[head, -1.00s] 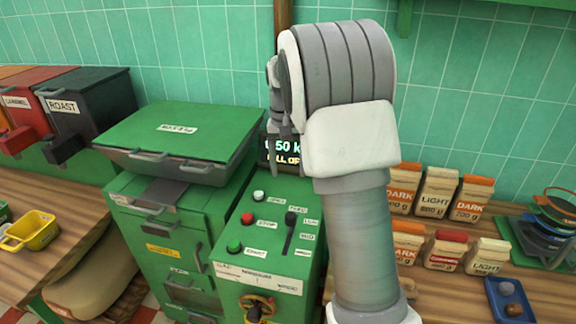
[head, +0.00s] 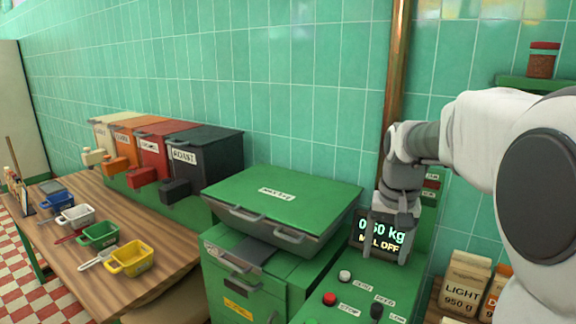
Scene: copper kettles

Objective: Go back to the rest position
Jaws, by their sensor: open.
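My gripper (head: 387,258) hangs at the end of my arm in the right half of the head view. Its two fingers point down and are spread, with nothing between them. It is in front of the dark display (head: 371,243), which it partly covers, above the back of the green control panel. No held object shows.
The green machine with its lidded hopper (head: 320,196) stands just left of my gripper. The panel has a red button (head: 329,299) and a white button (head: 344,275). Bins, including a black one (head: 222,160), line the wall. Scoops, including a yellow one (head: 132,258), lie on the wooden table. Paper bags (head: 462,282) stand at right.

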